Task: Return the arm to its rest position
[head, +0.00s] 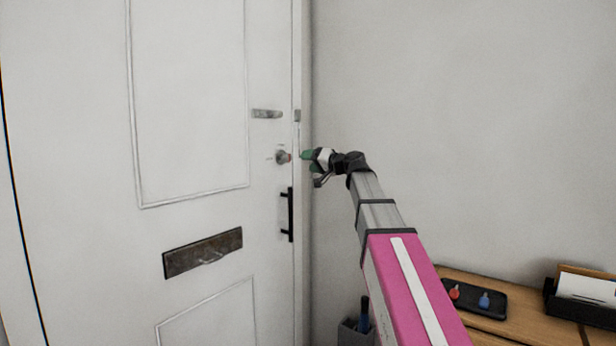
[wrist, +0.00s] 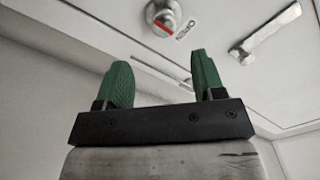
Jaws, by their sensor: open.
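My arm reaches out from the lower right of the head view toward the white door. My gripper (head: 306,162) is at its end, just right of the round door lock (head: 282,157) and close to the door's right edge. In the wrist view my gripper (wrist: 160,82) shows two green fingertips spread apart with nothing between them. The round lock (wrist: 163,17) with a red mark is beyond the fingers, apart from them, beside an "OPEN" label.
The white door (head: 190,100) has a latch (head: 267,113), a black handle (head: 290,214) and a mail slot (head: 203,253). A wooden table (head: 520,315) at the lower right holds a black tray (head: 475,312) and a paper holder (head: 583,293). A bin (head: 352,333) stands below my arm.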

